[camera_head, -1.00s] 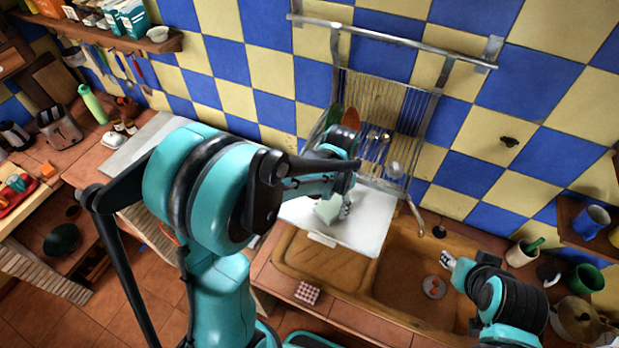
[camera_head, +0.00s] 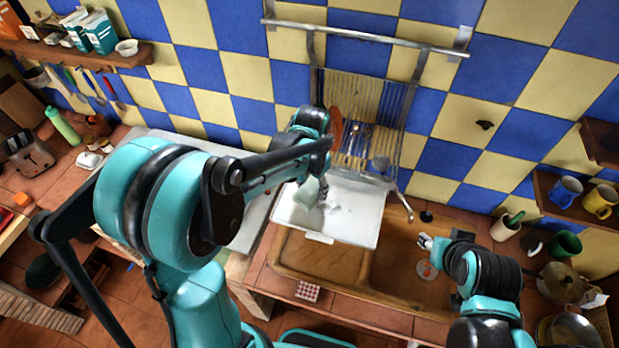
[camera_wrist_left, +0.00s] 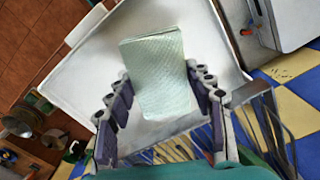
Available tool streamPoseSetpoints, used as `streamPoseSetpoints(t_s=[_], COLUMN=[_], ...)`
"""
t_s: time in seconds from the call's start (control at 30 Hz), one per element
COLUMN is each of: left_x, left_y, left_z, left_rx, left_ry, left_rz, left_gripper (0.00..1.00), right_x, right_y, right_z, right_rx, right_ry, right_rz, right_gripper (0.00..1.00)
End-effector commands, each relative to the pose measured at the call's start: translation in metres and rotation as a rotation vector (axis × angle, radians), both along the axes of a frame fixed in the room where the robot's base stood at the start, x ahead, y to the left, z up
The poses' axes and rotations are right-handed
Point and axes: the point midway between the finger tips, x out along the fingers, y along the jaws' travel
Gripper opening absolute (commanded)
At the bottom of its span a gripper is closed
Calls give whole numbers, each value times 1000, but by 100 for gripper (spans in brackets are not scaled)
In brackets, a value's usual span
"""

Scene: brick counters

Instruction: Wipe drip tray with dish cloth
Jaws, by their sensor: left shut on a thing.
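The drip tray (camera_head: 355,222) is a white shallow tray at the left of the wooden sink, below the dish rack; it fills much of the left wrist view (camera_wrist_left: 85,85). The pale green dish cloth (camera_head: 308,191) is at the tray's back left part, partly hidden by my arm. My left gripper (camera_head: 322,193) is shut on the cloth; in the left wrist view the cloth (camera_wrist_left: 158,70) sits between the two fingers (camera_wrist_left: 162,95), over the tray. I cannot tell whether it touches the tray. My right gripper (camera_head: 425,243) is over the sink basin; its fingers are too small to read.
The metal dish rack (camera_head: 365,110) with utensils stands against the tiled wall behind the tray. A faucet (camera_head: 405,207) rises behind the wooden sink (camera_head: 395,285). A red checked cloth (camera_head: 307,291) lies on the front edge. Mugs, a green cup (camera_head: 565,245) and pots crowd the right.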

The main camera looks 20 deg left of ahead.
Motion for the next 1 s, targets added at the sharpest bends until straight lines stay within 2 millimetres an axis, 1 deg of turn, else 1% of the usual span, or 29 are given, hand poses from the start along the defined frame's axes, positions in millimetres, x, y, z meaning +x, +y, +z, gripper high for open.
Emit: streamPoseSetpoints(t_s=[0.03, 0.2, 0.4, 1.0], left_x=[1, 4, 6, 7], left_y=[0, -2, -3, -3], left_z=[7, 23, 35, 35], left_rx=[0, 0, 0, 0], left_ry=[0, 0, 0, 0], left_rz=[0, 1, 2, 5], left_gripper=[25, 25, 25, 25], right_x=[0, 0, 0, 0], right_y=[0, 0, 0, 0], right_z=[6, 15, 22, 21], right_rx=[0, 0, 0, 0], right_ry=[0, 0, 0, 0], right_rz=[0, 0, 0, 0], right_gripper=[40, 40, 40, 40])
